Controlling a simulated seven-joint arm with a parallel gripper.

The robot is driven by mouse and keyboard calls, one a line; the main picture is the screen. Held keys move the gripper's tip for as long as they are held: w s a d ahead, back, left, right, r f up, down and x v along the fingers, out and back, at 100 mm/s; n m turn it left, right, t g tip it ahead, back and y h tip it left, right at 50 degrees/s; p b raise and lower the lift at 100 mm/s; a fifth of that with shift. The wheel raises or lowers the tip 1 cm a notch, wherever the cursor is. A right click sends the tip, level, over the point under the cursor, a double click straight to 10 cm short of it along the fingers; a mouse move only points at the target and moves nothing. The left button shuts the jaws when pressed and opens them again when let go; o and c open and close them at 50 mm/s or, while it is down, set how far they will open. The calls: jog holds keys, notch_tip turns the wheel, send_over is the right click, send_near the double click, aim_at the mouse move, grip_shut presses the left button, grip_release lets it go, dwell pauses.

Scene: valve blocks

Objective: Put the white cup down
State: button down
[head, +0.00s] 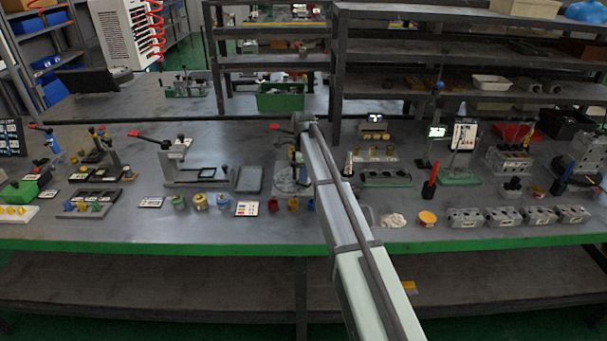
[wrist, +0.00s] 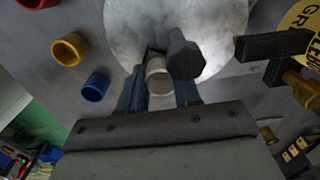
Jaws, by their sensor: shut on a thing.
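The white cup (wrist: 158,76) sits between the two fingers of my gripper (wrist: 159,92) in the wrist view, with its round rim facing the camera. My gripper is shut on it. A pale mottled disc (wrist: 215,18) lies beyond the cup, and a dark post (wrist: 185,55) stands just right of the cup. I cannot tell whether the cup touches the disc. In the head view my gripper (head: 298,165) is over the same disc (head: 287,185), and my arm hides part of this spot. The cup cannot be made out clearly there.
Red (wrist: 38,3), yellow (wrist: 70,48) and blue (wrist: 95,87) cups stand left of the disc. A dark fixture (wrist: 262,47) is close on the right. A grey tray (head: 249,180) and a lever clamp (head: 195,165) stand left in the head view.

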jog(key=c, duration=0.8)
grip_release()
jog(key=shift+f, duration=0.1)
notch_tip(320, 180, up, 12)
jog(key=shift+r, duration=0.15)
